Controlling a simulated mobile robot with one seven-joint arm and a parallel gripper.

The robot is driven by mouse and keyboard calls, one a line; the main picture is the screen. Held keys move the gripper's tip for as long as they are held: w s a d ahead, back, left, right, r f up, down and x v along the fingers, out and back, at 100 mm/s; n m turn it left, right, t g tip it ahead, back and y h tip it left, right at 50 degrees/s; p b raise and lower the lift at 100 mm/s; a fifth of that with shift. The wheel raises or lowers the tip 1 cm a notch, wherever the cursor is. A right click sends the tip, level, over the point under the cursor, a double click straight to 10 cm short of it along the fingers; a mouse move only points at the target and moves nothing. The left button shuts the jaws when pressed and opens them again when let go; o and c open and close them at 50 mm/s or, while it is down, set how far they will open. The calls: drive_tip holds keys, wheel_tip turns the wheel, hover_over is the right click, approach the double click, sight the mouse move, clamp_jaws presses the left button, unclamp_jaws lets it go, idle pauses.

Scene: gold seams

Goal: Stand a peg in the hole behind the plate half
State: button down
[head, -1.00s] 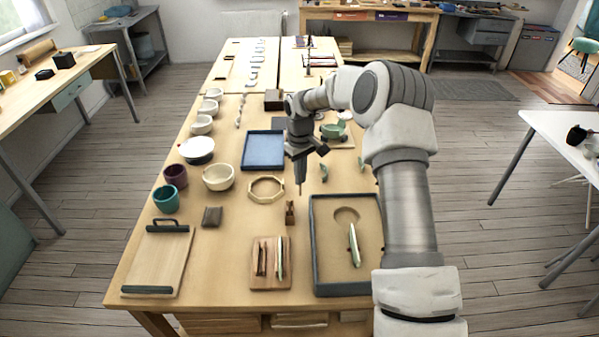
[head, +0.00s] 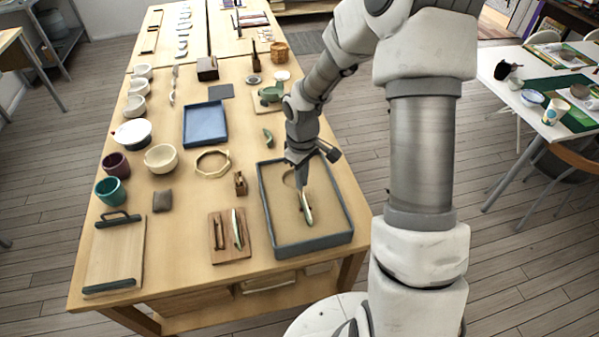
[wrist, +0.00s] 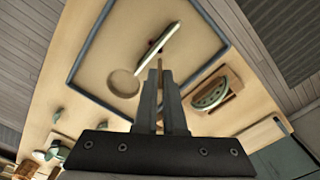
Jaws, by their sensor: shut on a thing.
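The pale green plate half (head: 306,209) stands on edge in the sand-coloured bed of a grey-rimmed tray (head: 346,199). My gripper (head: 300,186) is over this tray, close to the plate half's far end. In the wrist view my gripper (wrist: 160,76) is shut on a thin brown peg (wrist: 160,62), which points toward the bed. The plate half (wrist: 159,40) lies just beyond the peg's tip in that view, with a small dark red spot beside it. A round hollow (wrist: 123,83) shows in the bed. The hole behind the plate half cannot be made out.
A slotted wooden block (head: 229,256) with another pale piece stands left of the tray. A small wooden holder (head: 240,184), an octagonal ring (head: 212,163) and a blue tray (head: 205,125) are nearby. Bowls and cups line the table's left side.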

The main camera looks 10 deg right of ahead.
sight(302, 191)
drive_tip(key=shift+f+b, duration=1.6)
drive_tip(key=shift+f, duration=0.6)
drive_tip(key=shift+f+b, duration=1.25)
drive_tip(key=shift+f, duration=0.2)
idle(0.8)
drive_tip(key=shift+r, duration=0.1)
idle(0.6)
drive_tip(key=shift+r+p, duration=2.1)
drive_tip(key=shift+r, duration=0.45)
drive_tip(key=shift+f, duration=0.2)
drive_tip(key=shift+f+b, duration=1)
drive_tip(key=shift+f, duration=0.15)
